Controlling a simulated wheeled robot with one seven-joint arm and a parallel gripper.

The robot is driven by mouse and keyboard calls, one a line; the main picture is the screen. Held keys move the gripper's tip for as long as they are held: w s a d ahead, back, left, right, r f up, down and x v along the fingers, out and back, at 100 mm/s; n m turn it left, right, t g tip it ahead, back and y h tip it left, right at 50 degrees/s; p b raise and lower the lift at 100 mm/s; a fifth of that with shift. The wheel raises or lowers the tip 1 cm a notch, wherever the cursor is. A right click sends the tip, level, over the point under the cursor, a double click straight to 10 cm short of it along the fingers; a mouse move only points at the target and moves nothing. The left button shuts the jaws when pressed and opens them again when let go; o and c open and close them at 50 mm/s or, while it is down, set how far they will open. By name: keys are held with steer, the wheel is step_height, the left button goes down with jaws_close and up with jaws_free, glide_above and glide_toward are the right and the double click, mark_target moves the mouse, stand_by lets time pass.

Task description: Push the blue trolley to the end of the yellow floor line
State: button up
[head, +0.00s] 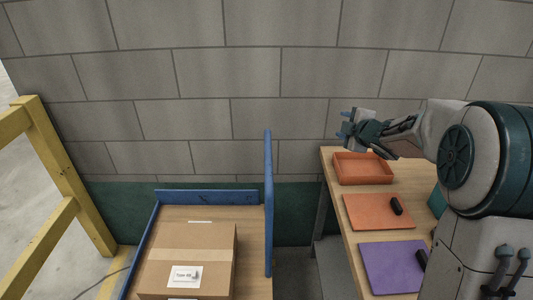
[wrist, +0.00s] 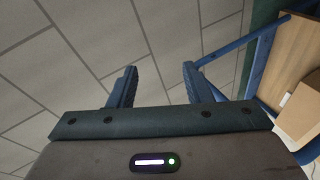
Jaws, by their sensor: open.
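The blue trolley (head: 268,205) stands at lower left centre in the head view, with a blue rim, a wooden deck and an upright blue bar on its right side. It carries a cardboard box (head: 190,255) with a white label. Part of the trolley (wrist: 262,58) shows at the right edge of the wrist view. My gripper (head: 343,124) is open and empty, raised above the workbench to the right of the trolley and apart from it. In the wrist view my gripper (wrist: 160,70) has the grey wall between its fingers. I cannot make out the floor line's end.
A wooden workbench (head: 345,220) at right holds an orange tray (head: 362,168), an orange mat (head: 375,211) and a purple mat (head: 390,265) with dark objects. A yellow railing (head: 65,160) stands at left. A block wall (head: 220,70) closes the back.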

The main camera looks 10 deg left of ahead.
steer(key=s+a+f+n+g+y, duration=0.2)
steer(key=a+f+n+g+y, duration=0.9)
steer(key=n, duration=0.4)
steer(key=w+a+f+t+h+p, duration=0.1)
steer(key=w+a+f, duration=0.1)
steer(key=a, duration=1.1)
steer(key=shift+a+f, duration=0.15)
steer(key=shift+f, duration=0.7)
jaws_close()
